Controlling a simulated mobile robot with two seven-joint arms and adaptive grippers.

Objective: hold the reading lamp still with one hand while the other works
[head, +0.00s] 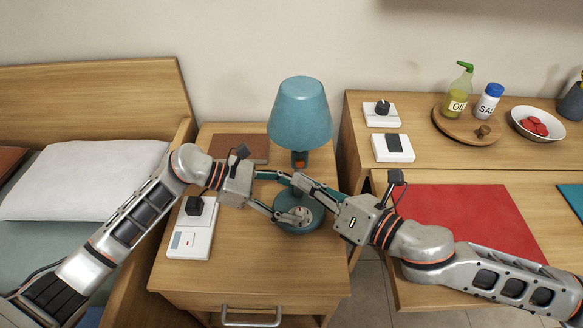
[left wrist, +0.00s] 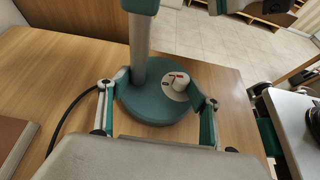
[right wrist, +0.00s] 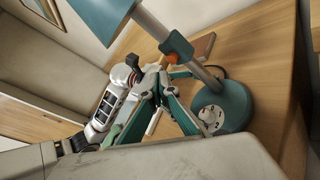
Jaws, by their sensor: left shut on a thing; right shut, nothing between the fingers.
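The reading lamp has a teal shade (head: 300,112), a grey stem and a round teal base (left wrist: 150,108), and stands upright on the wooden nightstand (head: 240,260). An orange button (right wrist: 172,58) is on its stem block. A pale dial with a knob (left wrist: 178,83) is on its base. My left gripper (head: 288,198) is shut on the lamp base, with one finger on each side in the left wrist view (left wrist: 157,105). My right gripper (head: 296,182) is shut and empty beside the stem, above the base. Its closed tips (right wrist: 156,70) are near the orange button in the right wrist view; contact is unclear.
A white switch panel (head: 190,243) and a brown book (head: 240,148) share the nightstand. A bed with a pillow (head: 85,178) is at left. At right, a counter holds an oil bottle (head: 458,92), a salt shaker (head: 489,101) and a bowl (head: 537,124). The nightstand front is clear.

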